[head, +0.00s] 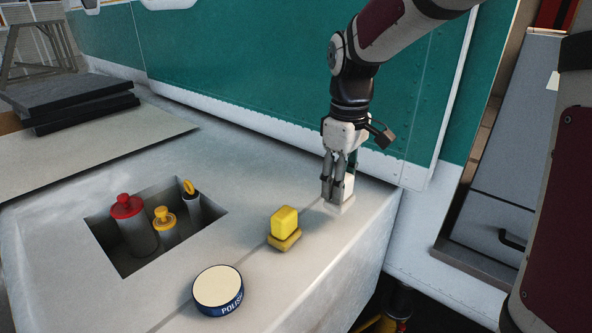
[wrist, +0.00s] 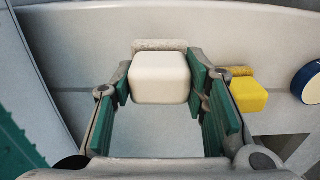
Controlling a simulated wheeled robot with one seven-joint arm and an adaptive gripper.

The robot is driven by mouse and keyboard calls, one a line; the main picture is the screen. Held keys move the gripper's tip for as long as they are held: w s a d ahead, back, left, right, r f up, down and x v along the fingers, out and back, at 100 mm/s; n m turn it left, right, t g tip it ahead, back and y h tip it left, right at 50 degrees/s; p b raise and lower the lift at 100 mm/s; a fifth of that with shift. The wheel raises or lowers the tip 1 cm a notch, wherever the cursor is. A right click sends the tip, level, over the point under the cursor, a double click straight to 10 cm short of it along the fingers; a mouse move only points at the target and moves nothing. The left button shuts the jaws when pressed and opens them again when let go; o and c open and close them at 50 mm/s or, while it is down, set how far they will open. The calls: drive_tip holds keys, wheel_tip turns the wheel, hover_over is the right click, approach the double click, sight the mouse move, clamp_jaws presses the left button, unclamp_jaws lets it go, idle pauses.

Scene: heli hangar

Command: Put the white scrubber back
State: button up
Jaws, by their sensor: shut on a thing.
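The white scrubber (head: 348,187) stands on the grey ledge near its right end, in the head view.
A yellow scrubber (head: 284,223) stands to the left, and a round polish tin (head: 218,290) lies nearer. A recess (head: 119,263) holds a red-capped bottle (head: 133,224), a yellow-topped container (head: 164,221) and a yellow-handled item (head: 190,200). A green panelled wall (head: 270,75) rises close behind my gripper.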

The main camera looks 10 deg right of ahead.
drive_tip(key=w, duration=0.1)
drive_tip(key=w+a, duration=0.1)
drive_tip(key=w, duration=0.1)
drive_tip(key=w+a, duration=0.1)
drive_tip(key=shift+w+a+f, duration=0.2)
drive_tip(key=shift+w+f, duration=0.05)
drive_tip(key=shift+f+p, duration=0.6)
drive_tip(key=shift+f, duration=1.15)
drive_tip(key=shift+f, duration=0.1)
drive_tip(key=o, duration=1.1)
drive_tip(key=shift+f, duration=0.1)
